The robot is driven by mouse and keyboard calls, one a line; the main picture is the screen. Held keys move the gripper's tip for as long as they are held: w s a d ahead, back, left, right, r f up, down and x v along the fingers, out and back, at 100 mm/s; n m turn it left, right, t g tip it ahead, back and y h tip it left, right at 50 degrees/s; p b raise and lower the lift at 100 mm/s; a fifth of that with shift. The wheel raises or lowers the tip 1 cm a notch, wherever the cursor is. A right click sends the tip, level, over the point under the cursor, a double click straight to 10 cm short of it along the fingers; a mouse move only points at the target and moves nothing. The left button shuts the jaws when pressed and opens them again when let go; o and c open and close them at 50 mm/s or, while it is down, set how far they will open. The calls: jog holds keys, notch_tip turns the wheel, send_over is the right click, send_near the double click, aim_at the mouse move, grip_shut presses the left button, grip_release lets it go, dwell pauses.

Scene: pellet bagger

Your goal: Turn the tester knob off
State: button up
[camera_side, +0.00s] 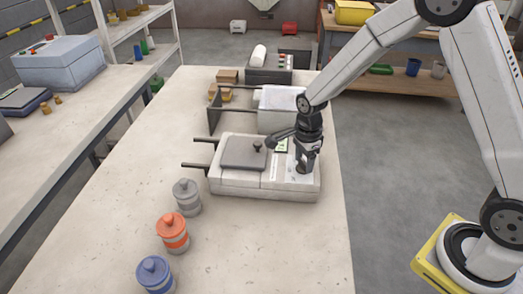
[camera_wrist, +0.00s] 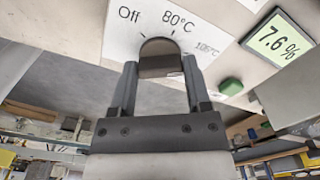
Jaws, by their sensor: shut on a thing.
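The tester (camera_side: 235,182) is a low white box with a grey lid (camera_side: 243,152) on the bench. Its dark round knob (camera_wrist: 160,58) sits on a white dial panel (camera_wrist: 195,28) marked Off, 80°C and 105°C; it is partly hidden by the fingers, and I cannot tell which mark it points to. My gripper (camera_side: 303,168) points down over the right end of the tester. In the wrist view my gripper (camera_wrist: 160,78) has a finger on each side of the knob, shut on it. A display (camera_wrist: 279,38) beside the dial reads 7.6 %.
A green button (camera_wrist: 230,86) sits close to the right finger. Grey (camera_side: 187,197), orange (camera_side: 172,232) and blue (camera_side: 154,273) jars stand at the front left. A white machine (camera_side: 275,120) with dark rods stands just behind the tester. The bench (camera_side: 260,245) in front is clear.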

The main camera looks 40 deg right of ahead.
jog(key=n, duration=0.5)
jog(key=shift+n, duration=0.4)
jog(key=n, duration=1.1)
jog(key=shift+n, duration=0.4)
jog(key=n, duration=0.6)
jog(key=o, duration=1.3)
